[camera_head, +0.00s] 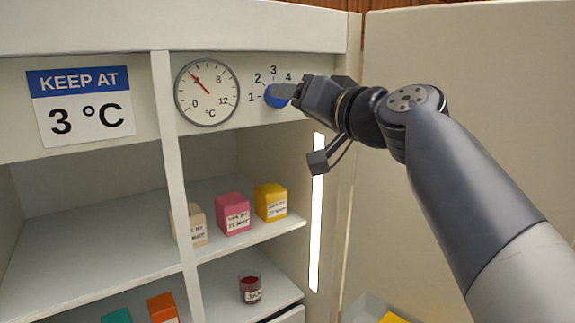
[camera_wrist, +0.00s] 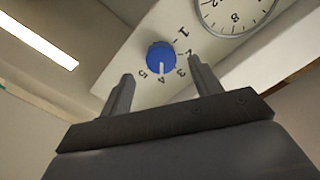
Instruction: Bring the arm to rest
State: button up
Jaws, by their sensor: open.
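My gripper (camera_head: 287,91) is in front of the blue knob (camera_head: 273,96) on the upper panel of the open cabinet. In the wrist view the two fingers of my gripper (camera_wrist: 162,80) stand apart, with the blue knob (camera_wrist: 161,57) showing between and beyond them. The jaws are open and hold nothing. The knob's white mark points toward the 4 of its scale. I cannot tell whether the fingers touch the knob. My arm reaches in from the lower right in the head view.
A round thermometer (camera_head: 207,92) is left of the knob, its red needle pointing upper left. A sign (camera_head: 82,105) reads KEEP AT 3 °C. Shelves below hold a pink box (camera_head: 232,214), a yellow box (camera_head: 271,202) and a jam jar (camera_head: 250,289). The open door (camera_head: 465,75) is at right.

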jog(key=p+x, duration=0.1)
jog(key=x, duration=0.2)
jog(key=shift+w+a, duration=0.2)
jog(key=shift+w, duration=0.1)
jog(key=n+b, duration=0.1)
jog(key=n, duration=0.8)
send_near(287, 101)
jog(key=s, duration=0.3)
jog(key=shift+s+d+r, duration=0.1)
jog(key=shift+d+r, duration=0.15)
jog(key=shift+d, duration=0.15)
dwell(1.7)
jog(key=shift+f, duration=0.1)
